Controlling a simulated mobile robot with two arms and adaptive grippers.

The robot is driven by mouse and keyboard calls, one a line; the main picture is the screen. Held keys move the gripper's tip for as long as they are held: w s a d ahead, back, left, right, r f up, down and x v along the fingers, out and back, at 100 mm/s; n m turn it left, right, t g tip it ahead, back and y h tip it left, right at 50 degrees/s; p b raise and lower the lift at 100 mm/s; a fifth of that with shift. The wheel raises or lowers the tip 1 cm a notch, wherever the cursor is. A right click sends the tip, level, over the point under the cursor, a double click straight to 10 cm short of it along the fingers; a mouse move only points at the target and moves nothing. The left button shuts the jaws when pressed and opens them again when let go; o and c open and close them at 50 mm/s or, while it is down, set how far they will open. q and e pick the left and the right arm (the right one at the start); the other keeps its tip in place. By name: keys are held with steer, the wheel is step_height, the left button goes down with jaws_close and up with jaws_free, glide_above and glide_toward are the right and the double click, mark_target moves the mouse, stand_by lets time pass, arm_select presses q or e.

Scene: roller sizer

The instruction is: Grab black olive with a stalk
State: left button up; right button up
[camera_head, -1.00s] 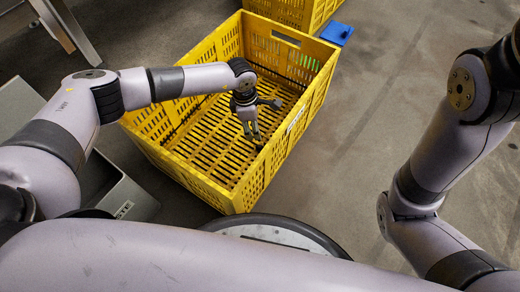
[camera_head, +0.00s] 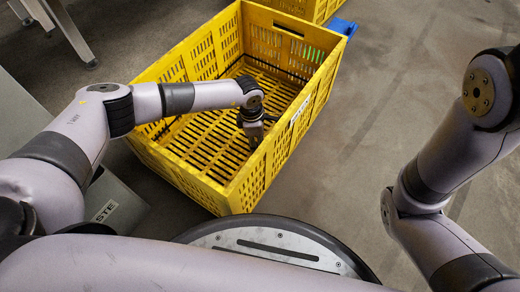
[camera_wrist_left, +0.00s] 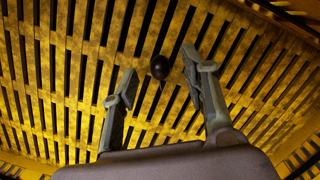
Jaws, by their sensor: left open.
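A black olive (camera_wrist_left: 160,67) lies on the slatted floor of the yellow crate (camera_head: 175,168). It shows in the left wrist view between and just beyond my open fingers, closer to the right-hand one; a thin pale line below it may be its stalk. My left gripper (camera_wrist_left: 158,92) is open and empty, pointing down at the crate floor. In the head view my left arm reaches into the crate, and the left gripper (camera_head: 252,140) is mostly hidden by its own wrist. The olive cannot be made out in the head view. My right gripper is out of frame.
The crate's slotted walls rise around my left gripper, with the right wall (camera_head: 290,125) close by. Another yellow crate (camera_head: 318,8) and a blue object (camera_head: 343,27) stand behind. The floor at right is clear.

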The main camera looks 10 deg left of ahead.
arm_select(q)
steer(key=shift+f, duration=0.6)
steer(key=shift+r, duration=0.1)
steer(key=c, duration=0.8)
